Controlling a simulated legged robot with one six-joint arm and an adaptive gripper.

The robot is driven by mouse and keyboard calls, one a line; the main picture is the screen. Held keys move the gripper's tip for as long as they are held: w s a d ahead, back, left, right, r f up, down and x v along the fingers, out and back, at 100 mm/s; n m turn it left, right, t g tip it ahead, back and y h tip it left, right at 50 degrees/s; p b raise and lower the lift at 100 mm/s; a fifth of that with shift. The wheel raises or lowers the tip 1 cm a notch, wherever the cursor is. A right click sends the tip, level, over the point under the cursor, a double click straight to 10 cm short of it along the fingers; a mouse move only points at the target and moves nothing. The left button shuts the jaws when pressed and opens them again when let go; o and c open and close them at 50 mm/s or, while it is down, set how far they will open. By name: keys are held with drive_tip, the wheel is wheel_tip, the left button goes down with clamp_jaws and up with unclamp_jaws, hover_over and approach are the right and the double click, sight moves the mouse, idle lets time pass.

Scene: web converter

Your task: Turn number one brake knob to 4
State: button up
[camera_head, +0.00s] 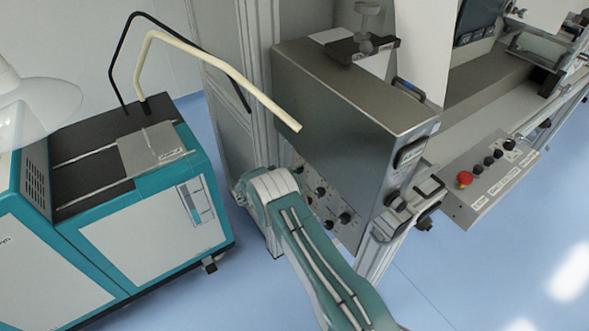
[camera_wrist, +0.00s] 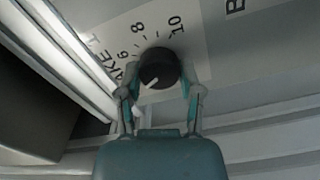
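In the wrist view, a round black knob (camera_wrist: 158,68) sits on a pale label (camera_wrist: 112,40) with the numbers 6, 8 and 10 and partly readable lettering ending in "AKE 1". A white pointer mark on the knob faces the lower left of the picture, away from the 8 and 10. The lower numbers are hidden or out of view. My gripper (camera_wrist: 160,94) is open, its two fingers spread to the lower left and lower right of the knob. I cannot tell whether they touch it. In the head view my gripper is hidden.
In the head view, a steel cabinet (camera_head: 360,115) carries a panel with several black knobs, partly behind my arm. A teal-and-white machine (camera_head: 155,225) stands left. A control strip (camera_head: 485,180) with a red button (camera_head: 464,179) is at right. A pale bent rod (camera_head: 220,70) reaches toward the cabinet.

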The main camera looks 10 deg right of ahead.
drive_tip(key=o, duration=0.4)
drive_tip(key=shift+s+d+f, duration=0.15)
drive_tip(key=shift+d+f, duration=0.1)
drive_tip(key=shift+f, duration=0.1)
drive_tip(key=shift+c, duration=0.2)
drive_tip(key=shift+r, duration=0.15)
drive_tip(key=shift+a, duration=0.1)
drive_tip(key=v, duration=1.1)
drive_tip(key=shift+a, duration=0.45)
